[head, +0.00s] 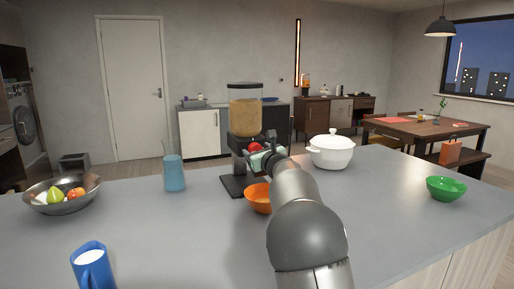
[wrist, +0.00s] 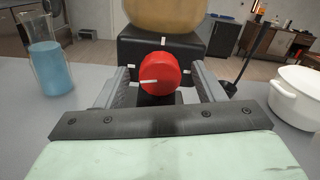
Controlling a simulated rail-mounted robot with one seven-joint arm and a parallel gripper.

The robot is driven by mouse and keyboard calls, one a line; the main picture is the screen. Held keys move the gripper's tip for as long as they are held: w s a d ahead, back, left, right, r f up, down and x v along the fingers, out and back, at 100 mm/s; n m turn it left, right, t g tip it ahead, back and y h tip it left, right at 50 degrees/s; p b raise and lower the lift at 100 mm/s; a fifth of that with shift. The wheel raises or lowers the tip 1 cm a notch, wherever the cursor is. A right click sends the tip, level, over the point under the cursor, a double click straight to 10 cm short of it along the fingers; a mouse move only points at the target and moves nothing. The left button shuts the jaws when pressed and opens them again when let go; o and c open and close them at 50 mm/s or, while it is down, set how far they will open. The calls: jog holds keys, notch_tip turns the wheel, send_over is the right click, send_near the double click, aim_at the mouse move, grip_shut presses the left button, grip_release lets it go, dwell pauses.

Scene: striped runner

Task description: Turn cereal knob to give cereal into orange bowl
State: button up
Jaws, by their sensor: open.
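The cereal dispenser (head: 245,108) stands on the grey counter, with a clear hopper of tan cereal above a black body. Its round red knob (wrist: 160,72) has a white mark that points left in the wrist view; in the head view the red knob (head: 254,147) is partly hidden. My gripper (wrist: 160,85) is open, with one finger on each side of the knob; I cannot tell whether they touch it. The orange bowl (head: 257,198) sits on the counter in front of the dispenser, partly covered by my arm. Its inside is mostly hidden.
A blue glass (head: 174,175) stands left of the dispenser, and a white pot (head: 331,153) stands to the right. A fruit bowl (head: 38,195), a blue mug (head: 90,262) and a green bowl (head: 446,193) are farther out. The counter's (head: 390,200) right middle is clear.

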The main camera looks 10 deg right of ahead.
jog(key=shift+w+a, duration=0.1)
jog(key=shift+w, duration=0.3)
jog(key=c, duration=1)
jog(key=shift+m, duration=0.3)
jog(key=m+b, duration=0.1)
jog(key=m, duration=0.3)
jog(key=shift+m, duration=2.3)
jog(key=shift+d+f, duration=0.1)
jog(key=shift+d, duration=0.1)
